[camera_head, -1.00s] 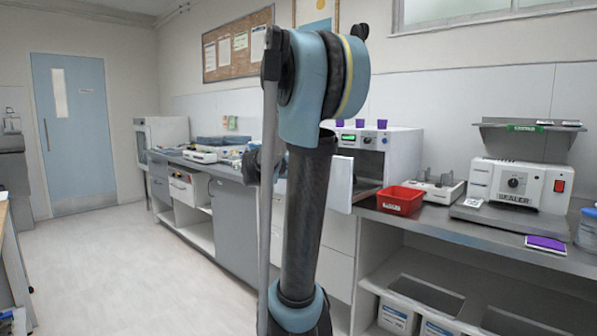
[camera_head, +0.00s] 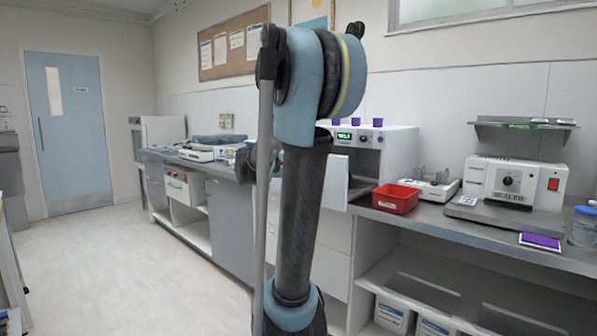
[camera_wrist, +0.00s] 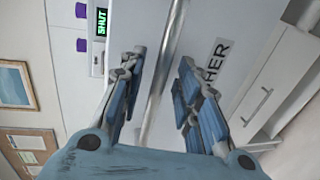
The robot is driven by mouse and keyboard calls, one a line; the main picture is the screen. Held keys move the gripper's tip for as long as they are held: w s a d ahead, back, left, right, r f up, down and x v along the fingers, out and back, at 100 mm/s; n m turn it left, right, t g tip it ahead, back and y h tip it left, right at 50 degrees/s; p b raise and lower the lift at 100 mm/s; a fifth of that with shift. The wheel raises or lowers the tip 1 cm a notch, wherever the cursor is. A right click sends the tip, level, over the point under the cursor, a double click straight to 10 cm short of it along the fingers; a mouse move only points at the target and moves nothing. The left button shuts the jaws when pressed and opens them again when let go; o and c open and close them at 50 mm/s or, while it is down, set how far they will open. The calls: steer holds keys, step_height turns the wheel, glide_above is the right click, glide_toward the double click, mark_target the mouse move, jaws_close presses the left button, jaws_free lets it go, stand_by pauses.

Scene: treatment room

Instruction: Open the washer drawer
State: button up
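In the wrist view, a white panel (camera_wrist: 215,20) carries a label (camera_wrist: 217,62) of which the letters "HER" can be read. A long silvery bar handle (camera_wrist: 176,22) crosses it at a slant. My gripper (camera_wrist: 163,62) is open, with one blue-padded finger on each side of the bar in the picture. I cannot tell whether the fingers touch the bar or how deep they reach. A green display (camera_wrist: 101,22) reading "SHUT" is at the upper left. In the head view my arm hides the gripper and the bar.
In the head view, a white machine (camera_head: 398,160) with a lit display stands on the counter. A red bin (camera_head: 395,199), a rack (camera_head: 432,188) and a sealer (camera_head: 517,184) stand to its right. Cabinets (camera_head: 232,224) line the wall. The floor (camera_head: 120,275) at left is clear.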

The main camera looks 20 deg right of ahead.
steer(key=v, duration=1.1)
steer(key=shift+a, duration=0.15)
steer(key=shift+s+f, duration=0.1)
steer(key=shift+s, duration=0.05)
steer(key=s+f+m+g+y, duration=0.35)
steer(key=s+f+y, duration=0.35)
steer(key=s+f, duration=1)
steer(key=s+a+f+y, duration=0.3)
steer(key=s+a+f, duration=0.1)
steer(key=f, duration=0.3)
steer(key=s+a+f+m+g+y, duration=0.1)
steer(key=s+a+f+y, duration=0.3)
steer(key=a+f, duration=0.3)
steer(key=shift+s+a, duration=0.2)
steer(key=shift+s, duration=0.15)
steer(key=shift+m, duration=0.25)
steer(key=shift+w+f, duration=0.15)
steer(key=shift+w, duration=0.3)
